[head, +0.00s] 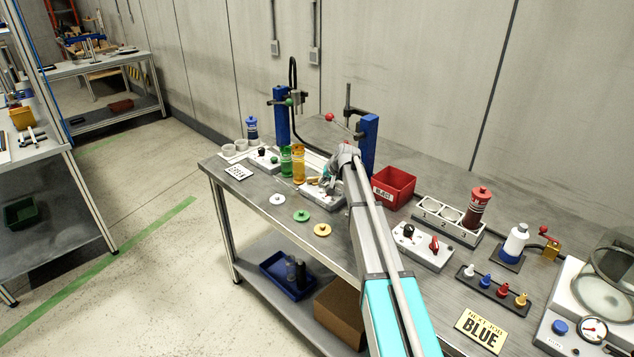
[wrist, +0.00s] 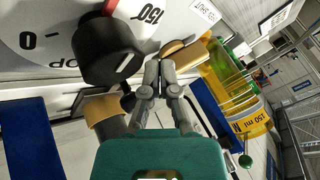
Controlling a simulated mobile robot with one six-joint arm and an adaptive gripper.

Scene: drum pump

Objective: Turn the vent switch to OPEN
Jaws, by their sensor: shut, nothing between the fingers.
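My gripper (wrist: 160,78) is shut and empty in the wrist view, its fingertips close to the right side of a black knob (wrist: 107,50). I cannot tell whether they touch. The knob sits on a white dial marked 0 and 150. In the head view my gripper (head: 327,184) is over a small grey box at the middle of the bench, partly hidden by my arm. No vent label or OPEN mark is readable. A grey box (head: 422,252) right of my arm carries a black knob (head: 408,230) and a red switch (head: 434,243); I cannot tell whether either is the vent switch.
Green (head: 285,160) and yellow (head: 299,165) bottles stand close left of my gripper. A red bin (head: 393,185), blue posts (head: 368,140) and a rack with a dark red bottle (head: 478,205) stand nearby. A gauge (head: 593,329) and glass-domed unit are at right.

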